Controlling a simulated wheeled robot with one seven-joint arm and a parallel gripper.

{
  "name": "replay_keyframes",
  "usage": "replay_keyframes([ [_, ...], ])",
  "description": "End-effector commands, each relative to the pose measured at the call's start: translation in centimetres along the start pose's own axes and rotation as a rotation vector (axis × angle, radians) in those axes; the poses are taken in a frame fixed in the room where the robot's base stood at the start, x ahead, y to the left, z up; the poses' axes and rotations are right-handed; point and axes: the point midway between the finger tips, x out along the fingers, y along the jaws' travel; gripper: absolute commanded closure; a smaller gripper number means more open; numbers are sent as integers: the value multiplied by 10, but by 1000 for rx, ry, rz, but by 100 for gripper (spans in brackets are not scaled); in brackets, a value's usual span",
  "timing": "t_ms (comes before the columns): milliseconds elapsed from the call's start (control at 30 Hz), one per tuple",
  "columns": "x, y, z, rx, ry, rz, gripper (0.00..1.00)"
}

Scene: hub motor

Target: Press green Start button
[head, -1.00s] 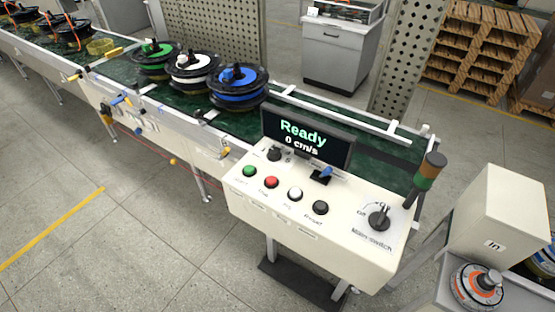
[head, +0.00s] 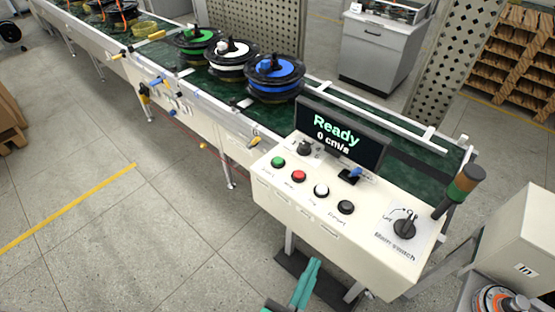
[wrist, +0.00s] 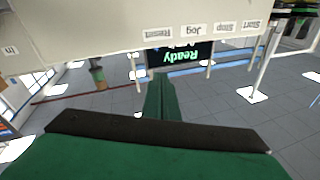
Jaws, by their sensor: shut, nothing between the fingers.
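The green Start button (head: 278,162) is leftmost in the row on the white control console (head: 300,212), with a red button (head: 299,176) beside it. The display (head: 338,135) above reads "Ready" and "0 cm/s". My gripper (head: 314,264) shows teal-green at the bottom of the head view, in front of the console and apart from the buttons. In the wrist view its fingers (wrist: 165,80) are together and empty. That view shows the console's labelled front upside down; the button tops are hidden there.
A white button (head: 321,190), a black button (head: 345,207) and the main switch (head: 404,228) share the panel. A signal lamp (head: 458,190) rises at its right. The conveyor (head: 315,100) behind carries several spools. Floor left of the console is clear.

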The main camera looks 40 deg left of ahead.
Motion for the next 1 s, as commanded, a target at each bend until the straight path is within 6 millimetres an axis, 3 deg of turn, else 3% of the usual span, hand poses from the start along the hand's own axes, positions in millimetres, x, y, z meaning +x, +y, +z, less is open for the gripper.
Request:
replay_keyframes([
  [100, 40, -31, -6, 31, 38, -78, 100],
  [500, 150, -147, 3, -41, -24, -425, 100],
  [800, 208, -222, 8, -246, -131, -715, 100],
  [1000, 235, -255, 6, -432, -208, -894, 100],
])
